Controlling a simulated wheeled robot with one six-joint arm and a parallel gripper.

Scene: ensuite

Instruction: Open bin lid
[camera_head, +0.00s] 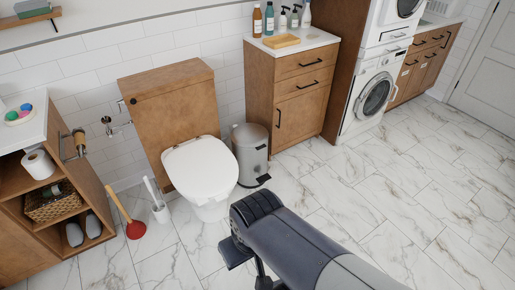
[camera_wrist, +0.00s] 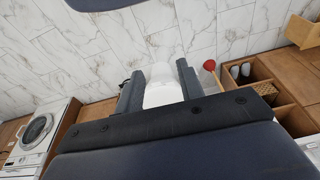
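The bin (camera_head: 250,152) is a grey metal pedal bin standing on the floor between the toilet and the wooden cabinet. Its domed lid (camera_head: 249,132) looks shut, and a dark pedal (camera_head: 262,180) shows low at its front. My gripper (camera_wrist: 160,68) is open in the wrist view, with its two dark fingers apart and nothing held between them. The white toilet (camera_wrist: 163,88) shows beyond the gap. In the head view my arm reaches in from the bottom, in front of the toilet and bin, apart from the bin. The bin is not clearly seen in the wrist view.
The toilet (camera_head: 202,170) stands left of the bin, with a toilet brush (camera_head: 159,206) and red plunger (camera_head: 135,229) beside it. The wooden cabinet (camera_head: 290,95) is close on the right, then the washing machine (camera_head: 373,95). The marble floor is clear to the right.

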